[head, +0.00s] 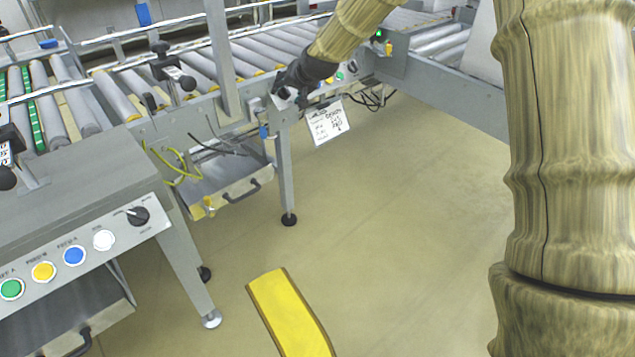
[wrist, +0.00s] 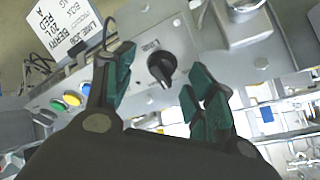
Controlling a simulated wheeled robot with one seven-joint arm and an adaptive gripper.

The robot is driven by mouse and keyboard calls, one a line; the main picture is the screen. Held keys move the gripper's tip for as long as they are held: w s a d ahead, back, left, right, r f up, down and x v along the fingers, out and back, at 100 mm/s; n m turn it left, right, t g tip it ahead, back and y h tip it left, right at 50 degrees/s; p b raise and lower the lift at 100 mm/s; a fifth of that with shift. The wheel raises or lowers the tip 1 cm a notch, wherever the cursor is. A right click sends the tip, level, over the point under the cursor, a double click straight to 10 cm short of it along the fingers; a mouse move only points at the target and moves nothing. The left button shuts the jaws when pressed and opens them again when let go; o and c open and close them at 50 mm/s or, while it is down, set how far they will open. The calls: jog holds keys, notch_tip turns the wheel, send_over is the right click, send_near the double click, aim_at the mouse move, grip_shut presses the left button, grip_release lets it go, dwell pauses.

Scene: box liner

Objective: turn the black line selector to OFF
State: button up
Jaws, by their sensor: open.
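The black line selector (wrist: 162,68) is a round knob with a pointer bar on a light grey panel, with small print around it. In the wrist view its bar points down, a little right. My gripper (wrist: 157,73) is open, with one green-padded finger on each side of the knob. A gap shows between the fingers and the knob; whether they reach its depth I cannot tell. In the head view my gripper (head: 287,85) is at the far control panel and hides this selector. The print at the pointer is too small to read.
Coloured buttons (wrist: 72,100) sit left of the knob, and a hand-lettered card (wrist: 68,28) hangs beyond. A grey bracket (wrist: 240,22) stands close to the right. In the head view, a nearer panel has another black selector (head: 138,215). Open floor (head: 400,230) lies in front.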

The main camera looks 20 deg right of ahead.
jog(key=p+v, duration=0.4)
jog(key=v, duration=0.6)
jog(key=s+a+f+n+g+p, duration=0.1)
jog(key=s+a+f+g+p, duration=0.1)
jog(key=s+f+p, duration=0.6)
jog(key=s+a+f+n+g+p, duration=0.1)
jog(key=s+a+f+g+p, duration=0.1)
jog(key=s+f+p, duration=0.5)
jog(key=shift+s+f+n+g+h+p, duration=0.45)
jog(key=shift+s+p, duration=0.95)
jog(key=shift+s, duration=1.65)
jog(key=shift+a+r+m, duration=0.1)
jog(key=shift+m, duration=0.15)
jog(key=s+f+n+g, duration=0.15)
jog(key=s+f, duration=0.35)
jog(key=s, duration=0.7)
jog(key=s+a+f+n+g, duration=0.15)
jog(key=s+f, duration=0.35)
jog(key=s, duration=0.6)
jog(key=s+f+g, duration=0.2)
jog(key=s+f, duration=0.3)
jog(key=s, duration=0.7)
notch_tip(320, 180, up, 17)
jog(key=p, duration=1.7)
jog(key=shift+w+d, duration=0.15)
jog(key=shift+w, duration=0.15)
